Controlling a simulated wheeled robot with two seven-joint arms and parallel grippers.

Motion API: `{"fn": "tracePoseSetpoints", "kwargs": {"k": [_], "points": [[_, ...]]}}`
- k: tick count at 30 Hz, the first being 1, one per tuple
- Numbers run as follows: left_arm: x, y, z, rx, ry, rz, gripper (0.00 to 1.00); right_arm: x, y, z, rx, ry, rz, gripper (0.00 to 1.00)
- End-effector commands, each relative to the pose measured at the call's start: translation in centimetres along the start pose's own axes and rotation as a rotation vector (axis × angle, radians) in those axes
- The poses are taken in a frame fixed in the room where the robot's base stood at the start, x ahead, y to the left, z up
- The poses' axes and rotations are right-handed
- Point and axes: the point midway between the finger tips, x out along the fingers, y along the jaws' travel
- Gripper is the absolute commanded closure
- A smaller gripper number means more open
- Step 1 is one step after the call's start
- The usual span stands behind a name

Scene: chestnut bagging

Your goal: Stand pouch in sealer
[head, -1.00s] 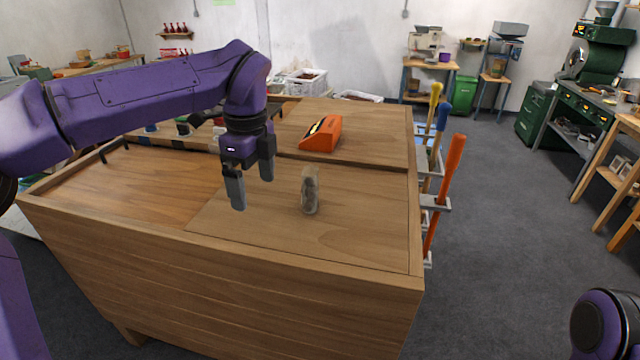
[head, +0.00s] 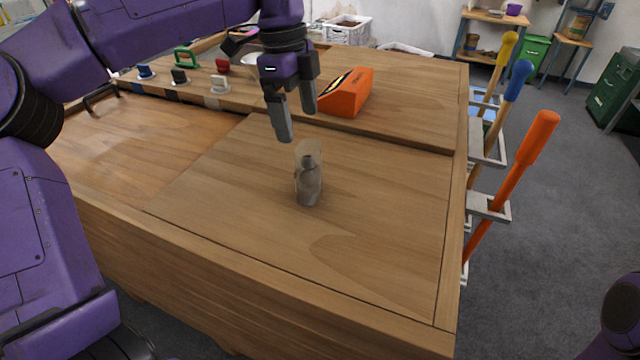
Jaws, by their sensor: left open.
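A small clear pouch (head: 308,174) with dark contents in its lower part stands upright on the wooden worktop. An orange sealer (head: 347,93) with a dark, yellow-marked sloping face sits on the raised back part of the worktop, behind and right of the pouch. My left gripper (head: 297,123) hangs open and empty, fingers down, a little above and behind the pouch in the picture. I see no contact between them. My right gripper is out of view; only a dark rounded part of mine shows at the lower right edge.
Stamp-like tools with coloured handles, one a white-based red one (head: 220,84), stand in a row at the back left. Long-handled tools, one with an orange handle (head: 525,160), hang in a rack on the right side. The worktop (head: 370,235) is bare around the pouch.

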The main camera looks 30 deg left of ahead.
Motion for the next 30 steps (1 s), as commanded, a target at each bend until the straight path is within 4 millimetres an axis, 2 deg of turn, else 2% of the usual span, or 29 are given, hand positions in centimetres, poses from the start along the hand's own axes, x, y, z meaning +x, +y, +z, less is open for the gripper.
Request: {"fn": "tracePoseSetpoints", "kwargs": {"k": [1, 5, 24, 30], "points": [[1.1, 0.0, 0.1, 0.002, 0.000, -0.001, 0.08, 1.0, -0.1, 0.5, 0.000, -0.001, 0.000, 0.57], [2.1, -0.1, 0.0, 0.005, -0.001, 0.002, 0.08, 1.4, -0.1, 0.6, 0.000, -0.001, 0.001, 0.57], [11.6, 0.5, -0.7, 0.000, -0.001, 0.003, 0.08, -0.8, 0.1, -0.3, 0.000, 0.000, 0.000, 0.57], [12.0, 0.5, -0.7, -0.001, -0.001, -0.001, 0.08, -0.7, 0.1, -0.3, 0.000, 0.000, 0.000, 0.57]]}}
